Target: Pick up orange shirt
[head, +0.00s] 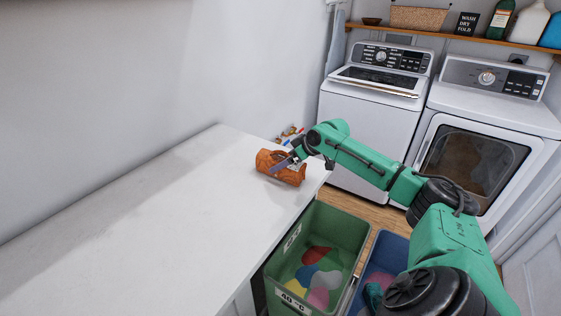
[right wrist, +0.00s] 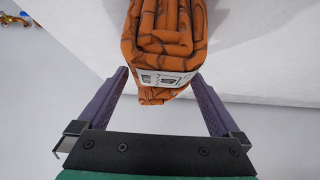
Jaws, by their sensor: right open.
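The orange shirt (head: 283,170) is a rolled or folded bundle with dark markings. It lies on the white counter (head: 130,215) near its right end. In the right wrist view the shirt (right wrist: 160,35) fills the top middle, with a pale label on its near end. My right gripper (head: 283,163) is at the shirt, reaching in from the right. In the right wrist view my right gripper (right wrist: 160,85) is open, with one purple finger on each side of the shirt's near end. I cannot tell whether the fingers touch the cloth. My left gripper is not in view.
A green bin (head: 342,235) and a blue bin (head: 383,258) with clothes stand beside the counter. A washer (head: 365,125) and a dryer (head: 525,115) stand behind, under a shelf (head: 450,38). Small colourful items (head: 290,133) lie past the counter's end. The rest of the counter is clear.

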